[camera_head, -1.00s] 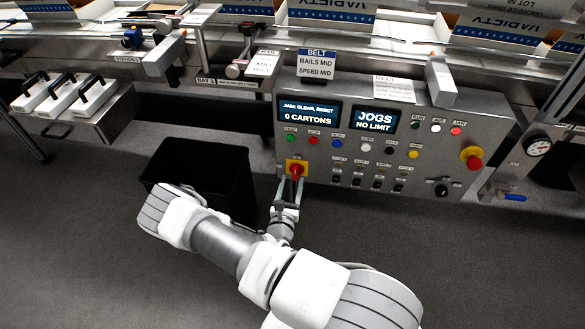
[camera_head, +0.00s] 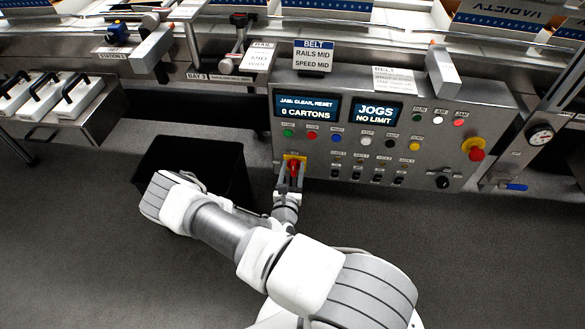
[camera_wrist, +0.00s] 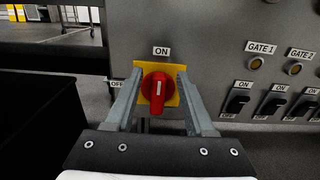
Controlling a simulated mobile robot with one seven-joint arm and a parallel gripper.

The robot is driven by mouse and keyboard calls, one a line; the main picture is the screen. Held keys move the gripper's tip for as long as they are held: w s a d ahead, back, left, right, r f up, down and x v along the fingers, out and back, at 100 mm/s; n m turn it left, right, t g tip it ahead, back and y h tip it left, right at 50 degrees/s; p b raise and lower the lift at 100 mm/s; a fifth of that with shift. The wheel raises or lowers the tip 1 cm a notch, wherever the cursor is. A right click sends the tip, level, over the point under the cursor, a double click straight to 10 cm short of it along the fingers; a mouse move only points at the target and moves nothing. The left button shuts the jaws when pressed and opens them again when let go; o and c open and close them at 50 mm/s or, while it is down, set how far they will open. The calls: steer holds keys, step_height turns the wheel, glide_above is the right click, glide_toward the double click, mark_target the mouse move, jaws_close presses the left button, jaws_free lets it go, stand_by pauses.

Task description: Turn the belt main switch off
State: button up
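The belt main switch (camera_wrist: 158,88) is a red rotary knob on a yellow plate, at the lower left of the grey control panel (camera_head: 340,78). Its white pointer mark stands upright, toward the ON label (camera_wrist: 161,51) above it. An OFF label (camera_wrist: 116,84) is to its left, partly hidden by a finger. In the head view the knob (camera_head: 293,164) shows just beyond my fingertips. My gripper (camera_wrist: 156,92) is open, with one finger on each side of the knob. Gaps show between the fingers and the knob in the wrist view.
A black bin (camera_head: 197,160) stands left of my gripper. To the right on the panel are small black gate switches (camera_wrist: 238,104), coloured buttons and a red emergency knob on yellow (camera_head: 473,148). The display (camera_head: 307,107) reads 0 CARTONS. Floor in front is clear.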

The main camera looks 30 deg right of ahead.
jaws_close()
stand_by(0.3)
steer(key=n, duration=0.1)
steer(key=n+p, duration=0.1)
steer(key=a+n, duration=0.1)
steer(key=shift+w+n+p, duration=0.25)
steer(key=shift+n+p, duration=0.15)
steer(key=n, duration=0.4)
steer(key=shift+w+a+f+n+p, duration=0.3)
steer(key=shift+a+f+p, duration=0.05)
steer(key=shift+f, duration=0.05)
steer(key=n, duration=0.3)
steer(key=f+n, duration=0.1)
steer(key=n, duration=0.2)
steer(key=f+n+b, duration=0.1)
steer(key=n, duration=0.2)
steer(key=shift+w+a+f, duration=0.1)
steer(key=shift+w+a, duration=0.2)
steer(key=shift+a, duration=0.05)
steer(key=shift+n, duration=0.4)
